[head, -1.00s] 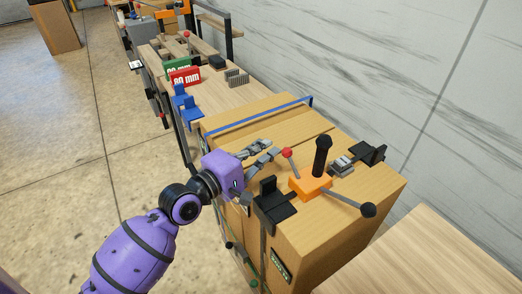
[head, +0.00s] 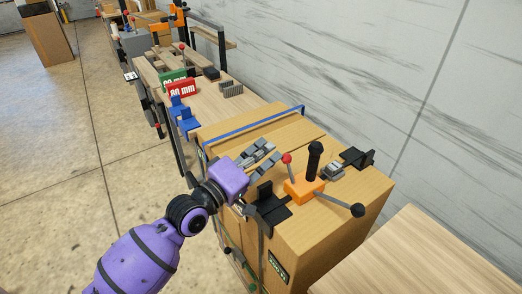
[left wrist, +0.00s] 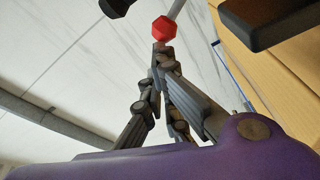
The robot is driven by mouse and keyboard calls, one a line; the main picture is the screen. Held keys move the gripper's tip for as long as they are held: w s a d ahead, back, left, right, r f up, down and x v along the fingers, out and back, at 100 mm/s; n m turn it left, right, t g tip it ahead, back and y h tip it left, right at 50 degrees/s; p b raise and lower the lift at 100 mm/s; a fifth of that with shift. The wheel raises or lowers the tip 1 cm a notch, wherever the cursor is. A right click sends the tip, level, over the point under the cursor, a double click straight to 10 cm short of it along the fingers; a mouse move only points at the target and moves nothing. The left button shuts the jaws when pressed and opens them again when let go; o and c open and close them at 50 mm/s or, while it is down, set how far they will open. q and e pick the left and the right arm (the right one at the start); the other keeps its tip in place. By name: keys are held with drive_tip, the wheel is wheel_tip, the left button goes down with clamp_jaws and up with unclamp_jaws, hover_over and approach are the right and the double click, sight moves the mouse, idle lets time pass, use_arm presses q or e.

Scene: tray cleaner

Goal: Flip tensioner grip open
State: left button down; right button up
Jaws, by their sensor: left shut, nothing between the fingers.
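The tensioner (head: 303,188) is an orange block on top of a cardboard box. A black upright grip (head: 314,160) rises from it. A thin lever with a red knob (head: 287,158) stands at its left, and a lever with a black ball (head: 357,210) points to the lower right. My left gripper (head: 274,155) is shut and empty, just left of the red knob. In the left wrist view its fingertips (left wrist: 160,54) meet just below the red knob (left wrist: 165,28); I cannot tell whether they touch it. My right gripper is not in view.
Black edge protectors (head: 268,205) (head: 357,157) sit on the box (head: 335,225) edges. A blue strap (head: 255,126) crosses the box farther back. A bench with red and green blocks stands behind. A bare wooden surface (head: 420,255) lies at the lower right.

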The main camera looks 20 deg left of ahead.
use_arm(q)
drive_tip(key=d+m, duration=0.1)
drive_tip(key=s+r+m+p, duration=0.1)
drive_tip(key=shift+s+d+r+m+h, duration=0.1)
drive_tip(key=shift+s+d+m+h, duration=0.05)
drive_tip(key=shift+d+m+h, duration=0.2)
drive_tip(key=shift+s+d, duration=0.1)
drive_tip(key=shift+d, duration=0.05)
idle(0.5)
drive_tip(key=shift+r, duration=0.1)
idle(1.1)
